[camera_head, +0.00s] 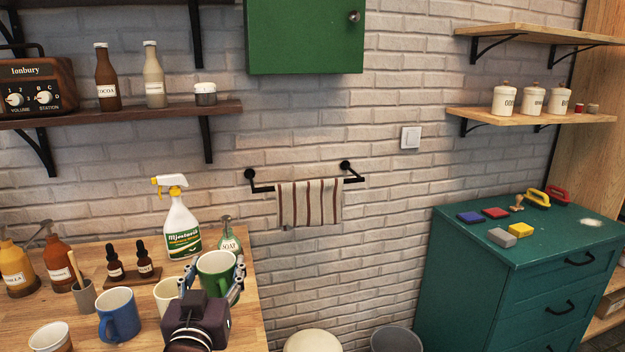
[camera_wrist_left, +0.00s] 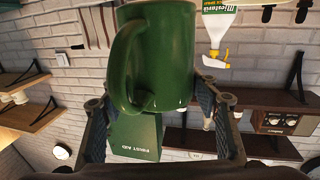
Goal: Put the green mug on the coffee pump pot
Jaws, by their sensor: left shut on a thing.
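My left gripper (camera_head: 212,280) is shut on the green mug (camera_head: 217,264), with one finger on each side of its body. The mug is held near the wooden counter's right end, in front of the soap bottle. In the left wrist view the mug (camera_wrist_left: 165,60) fills the middle, its handle toward the left, between the two fingers (camera_wrist_left: 155,110). A brown pump bottle (camera_head: 59,262) stands at the counter's left; its label is not readable, so I cannot tell whether it is the coffee pump pot. My right gripper is out of view.
The counter (camera_head: 257,318) holds a yellow-orange pump bottle (camera_head: 16,266), dropper bottles (camera_head: 144,265), a blue mug (camera_head: 118,314), a cream cup (camera_head: 167,293) beside the gripper, a spray bottle (camera_head: 182,226) and a soap bottle (camera_head: 229,240). A teal cabinet (camera_head: 455,285) stands right.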

